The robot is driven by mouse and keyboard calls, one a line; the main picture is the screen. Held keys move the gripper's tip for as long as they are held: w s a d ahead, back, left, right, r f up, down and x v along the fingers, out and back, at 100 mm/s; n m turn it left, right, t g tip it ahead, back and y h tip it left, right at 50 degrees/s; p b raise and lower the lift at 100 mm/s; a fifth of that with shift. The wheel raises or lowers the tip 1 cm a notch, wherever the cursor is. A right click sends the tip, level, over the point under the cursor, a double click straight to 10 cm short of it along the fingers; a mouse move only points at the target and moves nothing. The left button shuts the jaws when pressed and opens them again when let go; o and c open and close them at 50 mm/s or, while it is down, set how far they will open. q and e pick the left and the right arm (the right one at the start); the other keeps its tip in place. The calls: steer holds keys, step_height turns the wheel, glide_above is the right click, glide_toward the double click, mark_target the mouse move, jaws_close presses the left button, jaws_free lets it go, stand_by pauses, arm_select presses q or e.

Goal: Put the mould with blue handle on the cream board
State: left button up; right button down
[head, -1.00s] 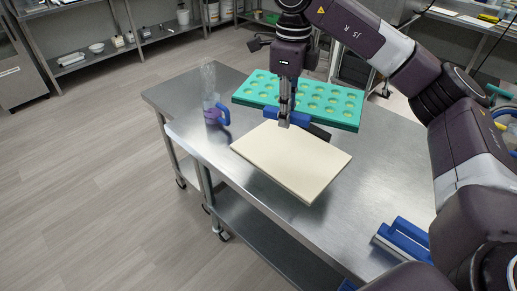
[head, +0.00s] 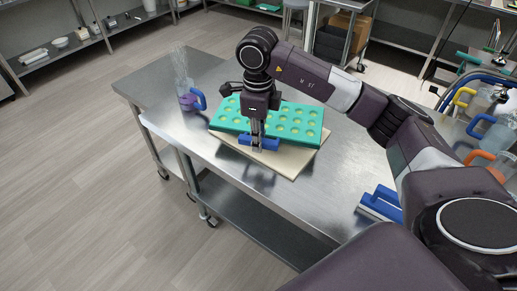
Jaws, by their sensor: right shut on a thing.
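The teal mould (head: 297,113) has round cavities and a blue handle (head: 270,143) on its near side. My right gripper (head: 257,147) is shut on that handle from above. The mould is over the cream board (head: 290,164) on the steel table and hides its back part. The board's front strip shows below the mould. I cannot tell whether the mould touches the board or hangs slightly above it. My left gripper is out of view.
A clear jug (head: 188,101) with a blue handle and purple contents stands left of the mould, with a whisk in it. A blue-handled tool (head: 382,203) lies at the table's right. The steel table (head: 310,205) is bare in front of the board.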

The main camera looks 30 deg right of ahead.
step_height(320, 180, down, 4)
steer(key=shift+f+p, duration=0.2)
steer(key=shift+p, duration=0.2)
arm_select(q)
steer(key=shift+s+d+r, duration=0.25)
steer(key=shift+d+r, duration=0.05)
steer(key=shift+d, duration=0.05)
arm_select(e)
steer(key=c, duration=2.3)
jaws_free()
steer(key=shift+f, duration=0.2)
steer(key=o, duration=0.4)
steer(key=shift+r, duration=0.1)
